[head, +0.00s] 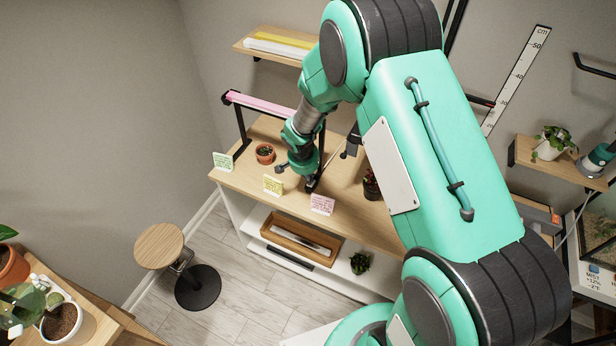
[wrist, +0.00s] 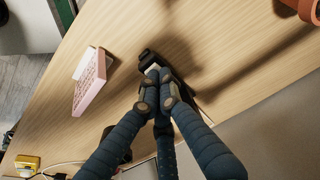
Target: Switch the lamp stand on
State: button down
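The lamp stand (head: 242,128) is a black frame on the wooden bench, carrying a pink tube (head: 262,104) across its top. The tube shows no clear glow. Its right-hand post is largely hidden behind my arm; a black foot (head: 316,183) shows low on the bench. My gripper (head: 307,177) points down at this foot. In the wrist view my gripper (wrist: 158,78) has its dark fingers drawn together, tips over the black foot (wrist: 148,56). A small pale patch beside the tips may be a switch. The fingertips hide most of it, and I cannot tell whether they touch it.
A pink note card (head: 322,204) stands close by, also in the wrist view (wrist: 90,80). Yellow (head: 273,185) and green (head: 223,161) cards and a small terracotta pot (head: 265,154) stand further left. A dark pot (head: 371,185) stands right. A stool (head: 159,246) is on the floor.

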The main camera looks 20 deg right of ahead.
dwell(0.4)
jog(key=shift+s+a+f+b, duration=0.15)
jog(key=shift+f+b, duration=0.45)
jog(key=shift+b, duration=0.55)
jog(key=shift+r, duration=0.2)
jog(key=shift+w+d+r, duration=0.2)
jog(key=shift+w+d, duration=0.3)
jog(key=shift+r, duration=0.1)
jog(key=p+v, duration=0.1)
jog(key=v, duration=0.3)
jog(key=s+a+p+v, duration=0.1)
jog(key=v, duration=0.4)
jog(key=shift+s+a+p, duration=0.3)
jog(key=shift+p, duration=0.1)
